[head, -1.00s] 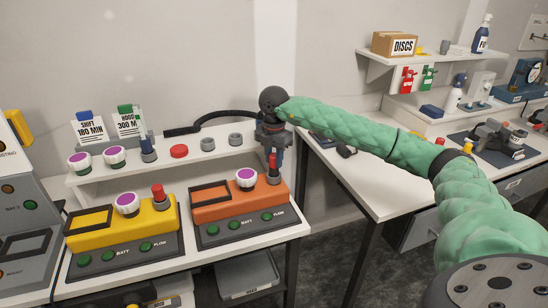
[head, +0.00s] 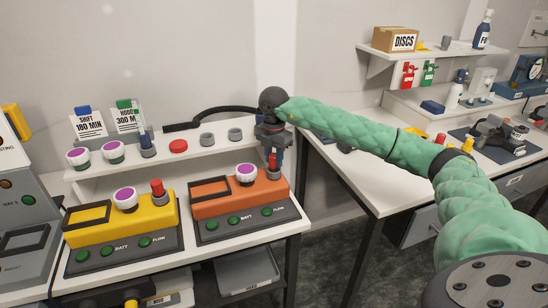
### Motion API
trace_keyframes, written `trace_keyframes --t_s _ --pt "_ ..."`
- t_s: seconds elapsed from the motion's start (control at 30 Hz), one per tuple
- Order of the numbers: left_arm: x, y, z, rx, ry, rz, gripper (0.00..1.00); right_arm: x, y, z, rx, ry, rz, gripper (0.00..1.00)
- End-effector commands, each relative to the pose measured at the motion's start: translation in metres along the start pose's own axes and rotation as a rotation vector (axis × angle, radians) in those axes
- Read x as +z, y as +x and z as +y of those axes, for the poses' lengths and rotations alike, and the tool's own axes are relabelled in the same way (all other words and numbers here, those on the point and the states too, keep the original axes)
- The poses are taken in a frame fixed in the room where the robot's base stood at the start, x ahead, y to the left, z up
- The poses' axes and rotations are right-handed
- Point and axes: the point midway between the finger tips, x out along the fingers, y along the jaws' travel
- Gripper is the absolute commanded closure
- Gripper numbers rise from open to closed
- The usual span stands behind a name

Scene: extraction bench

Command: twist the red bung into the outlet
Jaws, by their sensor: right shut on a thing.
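The orange pump unit (head: 222,205) stands on the white bench in a grey base with green buttons. Its outlet (head: 274,174) is a grey stub at the right end of the top. A red bung (head: 273,160) is upright at this outlet; how deep it sits I cannot tell. My right gripper (head: 273,152) points down from above and is shut on the red bung, its fingers partly hiding it. The yellow pump unit (head: 160,218) to the left has another red bung (head: 157,186) on its stub. My left gripper is not in view.
A raised white shelf (head: 130,168) behind the units holds purple-topped caps (head: 112,151), a red disc (head: 178,146), grey rings (head: 207,139) and label cards (head: 88,125). A black hose (head: 205,120) lies behind. The right bench (head: 350,185) has free surface under my right arm.

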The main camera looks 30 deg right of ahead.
Motion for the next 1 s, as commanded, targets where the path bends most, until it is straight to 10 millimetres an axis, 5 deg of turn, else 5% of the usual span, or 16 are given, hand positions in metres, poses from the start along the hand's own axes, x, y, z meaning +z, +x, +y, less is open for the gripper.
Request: trace_keyframes --t_s 0.5,1.0 --pt "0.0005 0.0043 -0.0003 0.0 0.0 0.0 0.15 -0.0001 0.0074 0.0001 0.0 0.022 0.0 1.0" --pt "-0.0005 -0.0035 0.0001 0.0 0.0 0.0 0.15 -0.0005 0.0072 0.0002 0.0 0.515 0.001 1.0"
